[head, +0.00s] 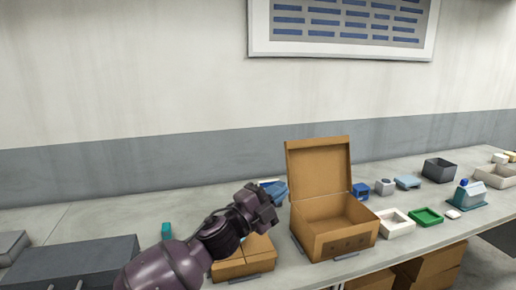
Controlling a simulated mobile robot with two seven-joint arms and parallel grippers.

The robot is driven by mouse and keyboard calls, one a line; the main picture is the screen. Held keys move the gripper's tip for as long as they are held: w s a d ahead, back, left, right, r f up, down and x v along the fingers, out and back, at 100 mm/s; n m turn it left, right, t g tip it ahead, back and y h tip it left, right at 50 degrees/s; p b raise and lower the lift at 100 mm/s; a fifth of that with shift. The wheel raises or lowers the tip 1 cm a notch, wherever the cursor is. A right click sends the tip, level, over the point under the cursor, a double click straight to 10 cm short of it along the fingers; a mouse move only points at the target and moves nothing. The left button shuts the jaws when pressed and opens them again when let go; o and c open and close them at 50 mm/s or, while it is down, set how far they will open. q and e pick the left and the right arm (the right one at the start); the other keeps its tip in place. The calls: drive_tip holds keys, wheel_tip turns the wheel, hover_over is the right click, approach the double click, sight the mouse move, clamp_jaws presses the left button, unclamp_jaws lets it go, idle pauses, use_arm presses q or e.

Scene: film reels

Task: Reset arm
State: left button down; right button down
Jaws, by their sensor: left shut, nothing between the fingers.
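My left arm comes in from the lower left, and its gripper (268,200) is in front of the table, left of the open cardboard box (345,240). The gripper is shut and seems empty; its fingertips are small and dark in this view. A blue thing (270,186) shows just behind the gripper, partly hidden by it. A lower cardboard box (242,262) lies below the gripper, partly hidden by my arm. My right gripper is not in view.
The open box stands on the table with its lid raised. To its right are a white tray (395,229), a green tray (426,217), a dark grey bin (439,169) and several small items. A dark grey case (75,264) is at the left. Cardboard boxes (432,268) sit below the table.

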use_arm(q)
drive_tip(key=s+a+f+n+t+y, duration=0.2)
drive_tip(key=s+a+f+n+y, duration=0.3)
drive_tip(key=a+f+n, duration=0.5)
drive_tip(key=s+a+f+n+t+y, duration=0.1)
drive_tip(key=s+a+f+n+y, duration=0.1)
drive_tip(key=a+f+n+y, duration=0.65)
drive_tip(key=s+a+f+n+g+y, duration=0.2)
drive_tip(key=s+a+f+n, duration=0.1)
drive_tip(key=s+a+f, duration=0.4)
drive_tip(key=s+a+f+n+g+y, duration=0.2)
drive_tip(key=s+a+f, duration=0.4)
drive_tip(key=s+f, duration=0.6)
drive_tip(key=s+n, duration=0.1)
drive_tip(key=s, duration=0.3)
drive_tip(key=shift+s+a+f, duration=0.15)
drive_tip(key=shift+a+f, duration=0.2)
drive_tip(key=shift+f, duration=0.05)
